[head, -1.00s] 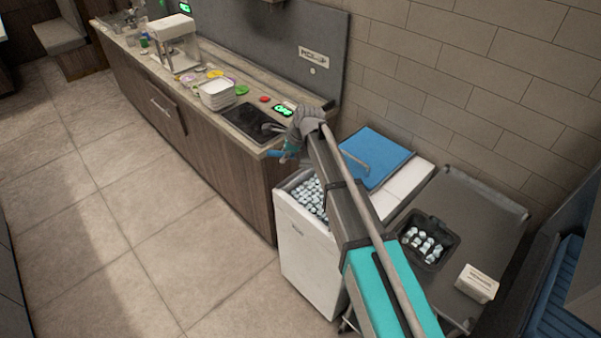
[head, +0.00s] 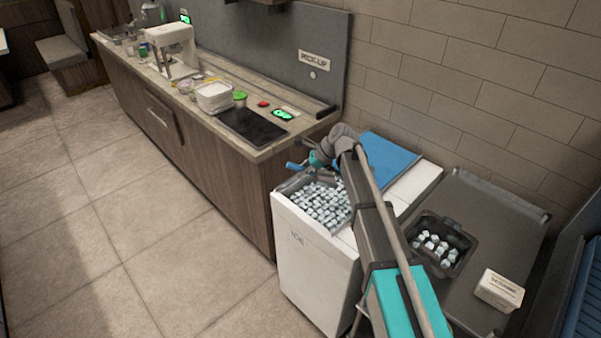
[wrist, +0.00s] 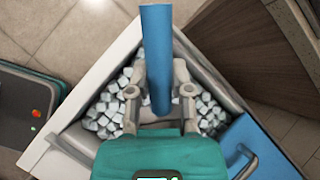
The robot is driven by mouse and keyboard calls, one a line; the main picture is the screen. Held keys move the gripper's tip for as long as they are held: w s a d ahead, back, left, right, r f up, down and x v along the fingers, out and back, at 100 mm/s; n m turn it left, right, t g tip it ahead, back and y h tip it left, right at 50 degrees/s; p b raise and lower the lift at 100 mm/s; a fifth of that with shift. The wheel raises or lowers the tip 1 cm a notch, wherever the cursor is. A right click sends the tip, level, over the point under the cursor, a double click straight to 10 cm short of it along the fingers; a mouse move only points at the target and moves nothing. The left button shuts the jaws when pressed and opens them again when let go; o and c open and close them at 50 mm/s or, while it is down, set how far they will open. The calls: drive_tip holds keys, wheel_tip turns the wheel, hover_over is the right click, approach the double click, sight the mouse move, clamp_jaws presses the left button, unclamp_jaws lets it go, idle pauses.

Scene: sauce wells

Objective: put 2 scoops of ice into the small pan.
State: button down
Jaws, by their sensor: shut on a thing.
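My gripper (head: 314,162) is over the back left edge of the ice bin in the head view. In the wrist view my gripper (wrist: 160,92) is shut on the blue handle (wrist: 156,55) of a scoop; the handle also shows in the head view (head: 293,167). The scoop's bowl is mostly hidden by my gripper. The white ice bin (head: 318,262) is open and full of ice cubes (head: 318,204); ice (wrist: 118,100) also shows below the fingers. The small dark pan (head: 464,237) sits to the right and holds several ice cubes (head: 432,245).
The bin's blue lid (head: 388,160) is slid back. A steel cart top (head: 490,215) carries the pan and a white labelled box (head: 499,290). A counter (head: 262,150) with a dark plate (head: 252,126) and white tubs (head: 214,97) stands behind left.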

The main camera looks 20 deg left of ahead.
drive_tip(key=shift+f, duration=0.1)
idle(0.3)
drive_tip(key=shift+y, duration=0.3)
drive_tip(key=shift+w+d+f+b, duration=0.25)
drive_tip(key=shift+d+f+b, duration=0.2)
drive_tip(key=shift+f+b, duration=1.35)
drive_tip(key=shift+w+d+f+b, duration=0.25)
drive_tip(key=shift+d+f+b, duration=0.2)
drive_tip(key=shift+f+b, duration=1.3)
drive_tip(key=shift+w+d+f+b, duration=0.25)
drive_tip(key=shift+d+f+b, duration=0.2)
drive_tip(key=shift+f+b, duration=1.3)
drive_tip(key=shift+w+d+h, duration=0.2)
drive_tip(key=shift+d+h, duration=0.2)
drive_tip(key=shift+d, duration=0.05)
drive_tip(key=shift+r+p, duration=0.25)
drive_tip(key=shift+p, duration=0.05)
drive_tip(key=s+a+r+t+h+p, duration=0.1)
drive_tip(key=a+r+p, duration=0.4)
drive_tip(key=p, duration=0.5)
drive_tip(key=shift+s+r+h, duration=0.85)
drive_tip(key=shift+r+h, duration=0.05)
drive_tip(key=shift+r, duration=0.5)
drive_tip(key=shift+a, duration=0.1)
